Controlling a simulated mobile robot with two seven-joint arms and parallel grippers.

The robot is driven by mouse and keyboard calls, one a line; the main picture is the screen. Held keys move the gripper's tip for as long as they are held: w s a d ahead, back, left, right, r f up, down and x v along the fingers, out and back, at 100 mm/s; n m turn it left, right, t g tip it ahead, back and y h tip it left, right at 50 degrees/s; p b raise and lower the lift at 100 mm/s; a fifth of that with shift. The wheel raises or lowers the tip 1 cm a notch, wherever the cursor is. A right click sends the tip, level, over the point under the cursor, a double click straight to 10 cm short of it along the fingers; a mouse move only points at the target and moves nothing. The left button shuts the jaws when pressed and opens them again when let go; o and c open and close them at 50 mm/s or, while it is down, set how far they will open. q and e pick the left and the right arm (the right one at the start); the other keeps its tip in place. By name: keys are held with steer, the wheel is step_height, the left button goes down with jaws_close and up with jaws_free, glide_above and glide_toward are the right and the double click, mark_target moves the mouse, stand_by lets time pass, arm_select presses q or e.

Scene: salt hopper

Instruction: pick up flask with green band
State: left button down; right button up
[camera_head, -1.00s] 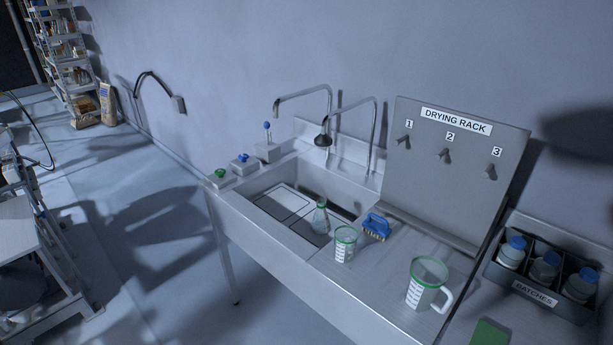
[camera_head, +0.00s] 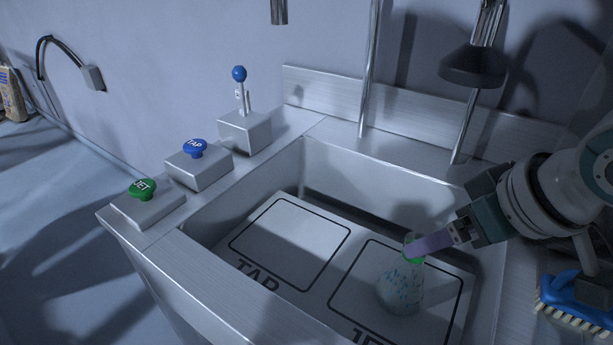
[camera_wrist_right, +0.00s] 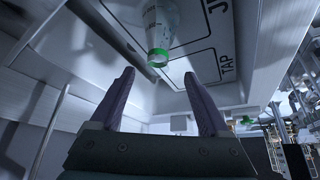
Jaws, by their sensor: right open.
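The flask with the green band (camera_head: 402,286) stands upright in the sink, inside the right marked square of the tray. It is clear glass with bluish spots, and the green band is around its neck. In the right wrist view the flask (camera_wrist_right: 160,25) shows ahead of the fingers, its green mouth toward me. My right gripper (camera_head: 418,246) comes in from the right at the height of the flask's neck. In the right wrist view its two purple fingers (camera_wrist_right: 160,85) are apart with nothing between them. One finger hides part of the neck in the head view. My left gripper is not in view.
The sink tray (camera_head: 292,243) has two outlined squares, the left labelled TAP. Green JET (camera_head: 141,187) and blue TAP (camera_head: 195,148) buttons and a blue-knobbed lever (camera_head: 240,90) line the left rim. A black spray head (camera_head: 473,66) hangs above. A blue brush (camera_head: 575,298) lies at right.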

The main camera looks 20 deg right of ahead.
mark_target(407, 270)
steer(key=b+x, duration=0.1)
steer(key=x, duration=0.3)
steer(key=shift+w+d+f, duration=0.1)
steer(key=shift+f, duration=0.2)
steer(key=b+x, duration=0.1)
steer(key=x, duration=0.3)
steer(key=shift+w+f+b, duration=0.1)
steer(key=shift+f+b, duration=0.25)
steer(key=shift+f, duration=0.05)
steer(key=shift+w+f, duration=0.4)
steer(key=shift+f, duration=0.05)
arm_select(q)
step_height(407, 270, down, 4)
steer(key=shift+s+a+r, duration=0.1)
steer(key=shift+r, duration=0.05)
arm_select(e)
steer(key=shift+c, duration=0.2)
jaws_close()
